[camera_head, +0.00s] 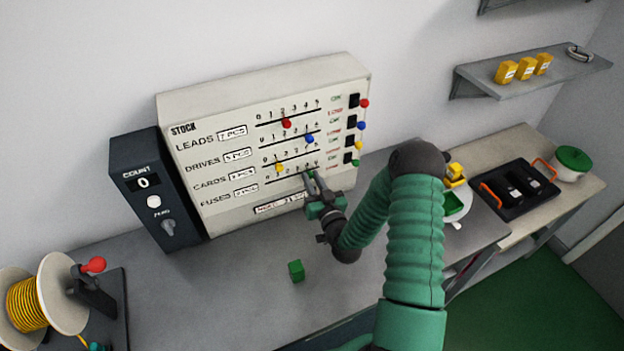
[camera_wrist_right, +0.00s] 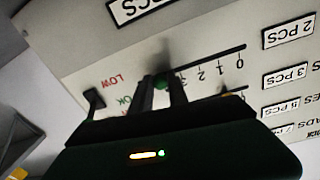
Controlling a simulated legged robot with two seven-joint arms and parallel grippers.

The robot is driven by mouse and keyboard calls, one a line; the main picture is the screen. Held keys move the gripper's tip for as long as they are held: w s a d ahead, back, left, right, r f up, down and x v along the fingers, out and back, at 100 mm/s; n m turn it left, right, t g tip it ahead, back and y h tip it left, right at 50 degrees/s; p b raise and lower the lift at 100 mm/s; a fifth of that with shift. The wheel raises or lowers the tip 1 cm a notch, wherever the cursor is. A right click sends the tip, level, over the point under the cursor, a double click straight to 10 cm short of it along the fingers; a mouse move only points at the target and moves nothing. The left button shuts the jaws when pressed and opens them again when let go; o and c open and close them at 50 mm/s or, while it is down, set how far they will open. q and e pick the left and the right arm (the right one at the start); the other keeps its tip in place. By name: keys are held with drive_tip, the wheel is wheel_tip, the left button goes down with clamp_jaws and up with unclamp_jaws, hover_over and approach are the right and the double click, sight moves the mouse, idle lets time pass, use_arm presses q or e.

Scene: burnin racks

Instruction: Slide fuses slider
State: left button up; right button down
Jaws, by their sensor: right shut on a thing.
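The stock panel (camera_head: 250,88) stands against the wall with rows for leads, drives, cards and fuses. The fuses slider, a green knob (camera_wrist_right: 162,84), shows in the right wrist view between my fingers, past the 3 mark on its scale. My right gripper (camera_head: 309,180) is at the fuses row in the head view and is shut on that knob; its fingers hide most of it. The red slider (camera_head: 287,124), blue slider (camera_head: 309,139) and yellow slider (camera_head: 279,168) sit on the rows above. My left gripper is not in view.
A green cube (camera_head: 296,270) lies on the bench (camera_head: 240,295). A wire spool (camera_head: 45,295) is at front left. A black tray (camera_head: 518,190) and a shelf (camera_head: 540,75) with yellow boxes are at right.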

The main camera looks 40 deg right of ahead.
sight(298, 174)
drive_tip(key=shift+w+a+f+b, duration=0.1)
drive_tip(key=shift+w+a+b, duration=0.1)
drive_tip(key=shift+a, duration=0.45)
drive_tip(key=shift+w+a+b, duration=0.15)
drive_tip(key=shift+a+b, duration=0.05)
drive_tip(key=shift+a, duration=0.4)
drive_tip(key=shift+w+a, duration=0.1)
drive_tip(key=shift+a, duration=0.15)
drive_tip(key=c, duration=1.3)
unclamp_jaws()
drive_tip(key=shift+d, duration=0.1)
drive_tip(key=p+v, duration=0.3)
drive_tip(key=v, duration=1.3)
drive_tip(key=shift+s, duration=0.35)
